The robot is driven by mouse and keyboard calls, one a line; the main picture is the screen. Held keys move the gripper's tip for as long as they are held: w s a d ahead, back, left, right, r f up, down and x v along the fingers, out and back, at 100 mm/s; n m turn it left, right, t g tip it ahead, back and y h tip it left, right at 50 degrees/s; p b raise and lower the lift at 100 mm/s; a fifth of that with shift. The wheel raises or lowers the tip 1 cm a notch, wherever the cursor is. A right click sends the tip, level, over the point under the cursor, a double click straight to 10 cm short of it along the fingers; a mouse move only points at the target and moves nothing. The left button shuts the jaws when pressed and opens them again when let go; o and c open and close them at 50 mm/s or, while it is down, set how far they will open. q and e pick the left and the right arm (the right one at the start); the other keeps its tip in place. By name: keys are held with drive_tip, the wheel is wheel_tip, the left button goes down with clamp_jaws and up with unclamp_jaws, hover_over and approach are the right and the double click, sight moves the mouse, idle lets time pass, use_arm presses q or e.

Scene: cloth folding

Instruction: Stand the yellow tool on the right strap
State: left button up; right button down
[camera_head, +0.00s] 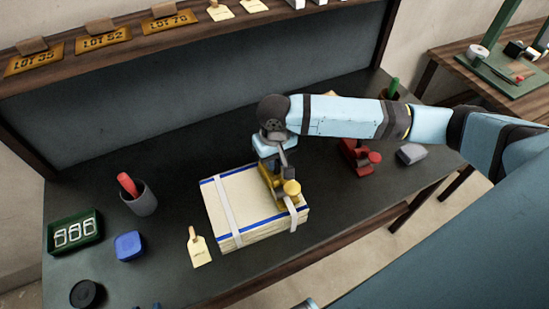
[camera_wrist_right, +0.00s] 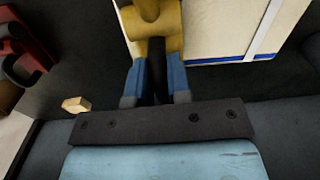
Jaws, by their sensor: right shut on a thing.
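A pale stack with blue edge stripes (camera_head: 247,194) lies on the dark bench, bound by a left white strap (camera_head: 227,208) and a right white strap (camera_head: 293,216). The yellow tool (camera_head: 291,188) is upright over the right strap and hides much of it. My right gripper (camera_head: 278,163) is shut on the tool's upper part. In the right wrist view, the blue fingers (camera_wrist_right: 156,84) close on the yellow tool (camera_wrist_right: 152,45). Whether the tool's base touches the strap is hard to tell. My left gripper is out of view.
A red tool (camera_head: 357,155) and a grey block (camera_head: 411,154) stand to the right. A tag (camera_head: 199,248), a blue box (camera_head: 129,245), a cup with a red-handled item (camera_head: 142,201) and a green tray (camera_head: 74,247) are at left. A shelf (camera_head: 130,58) runs along the back.

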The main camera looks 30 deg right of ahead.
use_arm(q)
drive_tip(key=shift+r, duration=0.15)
use_arm(e)
drive_tip(key=c, duration=1.1)
unclamp_jaws()
drive_tip(key=shift+f, duration=0.1)
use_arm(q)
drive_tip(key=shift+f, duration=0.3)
use_arm(e)
wheel_tip(320, 180, up, 12)
drive_tip(key=shift+r, duration=0.15)
